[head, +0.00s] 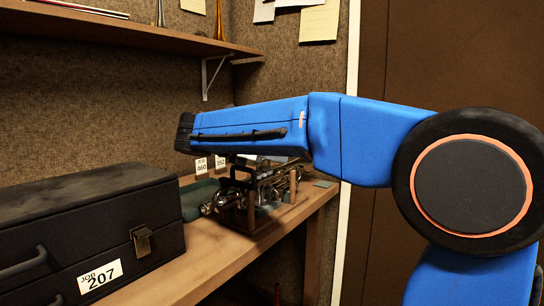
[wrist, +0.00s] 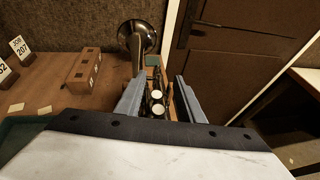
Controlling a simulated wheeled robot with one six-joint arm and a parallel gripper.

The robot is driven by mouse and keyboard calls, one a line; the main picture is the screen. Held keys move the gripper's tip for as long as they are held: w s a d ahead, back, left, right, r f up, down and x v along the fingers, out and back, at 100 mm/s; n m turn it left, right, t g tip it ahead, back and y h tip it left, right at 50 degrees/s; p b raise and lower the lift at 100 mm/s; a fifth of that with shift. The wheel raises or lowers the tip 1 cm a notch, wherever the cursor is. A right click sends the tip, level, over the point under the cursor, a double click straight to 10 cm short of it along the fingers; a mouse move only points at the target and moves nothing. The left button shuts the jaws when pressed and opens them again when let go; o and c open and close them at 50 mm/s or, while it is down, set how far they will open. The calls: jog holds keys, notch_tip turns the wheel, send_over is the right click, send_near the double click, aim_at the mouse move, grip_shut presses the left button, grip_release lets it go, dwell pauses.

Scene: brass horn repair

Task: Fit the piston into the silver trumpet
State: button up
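The silver trumpet shows in the wrist view, with its bell (wrist: 137,38) pointing away and its valves (wrist: 157,100) with pale round tops closer to me. In the head view the trumpet (head: 222,198) rests at a wooden stand (head: 240,205) on the bench, partly covered by my arm. My gripper (wrist: 160,76) has its two grey fingers apart, one on each side of the valve section in the picture. I cannot tell whether the fingers are above or beside the valves. I cannot pick out a separate piston in either view.
A black case (head: 70,215) labelled job 207 fills the bench's near left. A shelf (head: 130,28) runs above. A wooden block (wrist: 85,70) stands left of the bell. A door (wrist: 235,60) is to the right.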

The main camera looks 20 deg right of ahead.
dwell(0.3)
jog(key=v, duration=1.7)
jog(key=shift+a, duration=0.15)
